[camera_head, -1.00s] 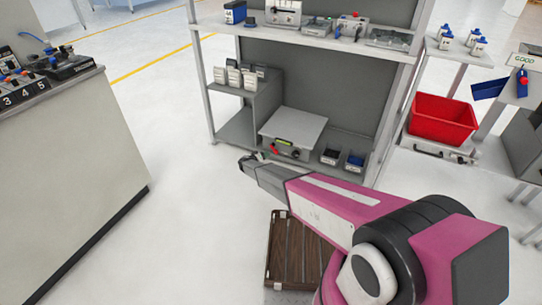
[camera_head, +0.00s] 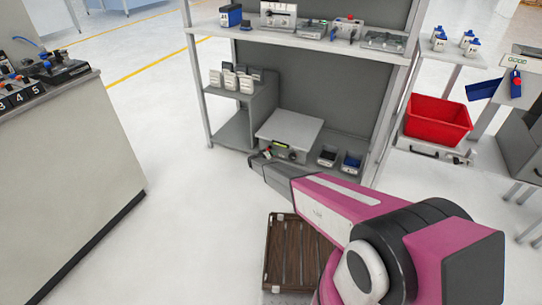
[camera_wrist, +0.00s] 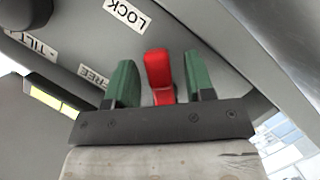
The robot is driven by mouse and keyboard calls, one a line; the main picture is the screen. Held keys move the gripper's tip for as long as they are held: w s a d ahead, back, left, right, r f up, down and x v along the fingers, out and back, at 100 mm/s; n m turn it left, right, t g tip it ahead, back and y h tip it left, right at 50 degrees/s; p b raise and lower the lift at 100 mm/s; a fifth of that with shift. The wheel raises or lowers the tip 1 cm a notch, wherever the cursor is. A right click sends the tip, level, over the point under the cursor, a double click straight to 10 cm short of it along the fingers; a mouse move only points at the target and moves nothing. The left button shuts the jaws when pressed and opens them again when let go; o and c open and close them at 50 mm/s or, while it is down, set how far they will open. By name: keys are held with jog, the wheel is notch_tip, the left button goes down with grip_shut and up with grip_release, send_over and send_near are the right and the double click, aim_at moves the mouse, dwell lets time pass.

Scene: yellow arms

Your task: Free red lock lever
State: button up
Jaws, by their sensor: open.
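The red lock lever (camera_wrist: 158,68) shows in the wrist view on the grey front of a box. It stands between the two green fingers of my open gripper (camera_wrist: 162,82), with narrow gaps on both sides. A LOCK label (camera_wrist: 127,14) is above it to the left, and a FREE label (camera_wrist: 95,77) is to its left, partly hidden by the left finger. In the head view my gripper (camera_head: 258,157) is at the left of the front of the grey box (camera_head: 290,128) and hides the lever there.
The box sits on the low shelf of a grey rack, with small dark and blue bins (camera_head: 340,159) to its right. White containers (camera_head: 231,80) stand on a raised shelf to the left. A brown slatted crate (camera_head: 297,255) is on the floor below my arm.

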aim_at(271, 149)
grip_shut()
jog(key=shift+d, duration=0.1)
jog(key=n, duration=0.1)
jog(key=n+h, duration=0.1)
jog(key=r+n+h, duration=0.1)
jog(key=shift+s+d, duration=0.15)
jog(key=shift+d, duration=0.1)
jog(key=n, duration=0.2)
jog(key=r+n+t+h, duration=0.1)
jog(key=n, duration=0.1)
jog(key=shift+d+r, duration=0.1)
jog(key=shift+r, duration=0.05)
jog(key=n+t, duration=0.1)
jog(key=n, duration=0.1)
jog(key=r+n+h, duration=0.1)
jog(key=n, duration=0.1)
jog(key=shift+r+n+t, duration=0.1)
jog(key=shift+n+t, duration=0.2)
jog(key=shift+t, duration=0.1)
jog(key=shift+a+r+n+t, duration=0.2)
jog(key=shift+n+t, duration=0.2)
jog(key=shift+n, duration=0.55)
jog(key=shift+a+r+n+t, duration=0.2)
jog(key=shift+n+t, duration=0.2)
jog(key=shift+n, duration=0.5)
jog(key=shift+a+r+n+t, duration=0.15)
jog(key=shift+n+t, duration=0.25)
jog(key=shift+n, duration=0.55)
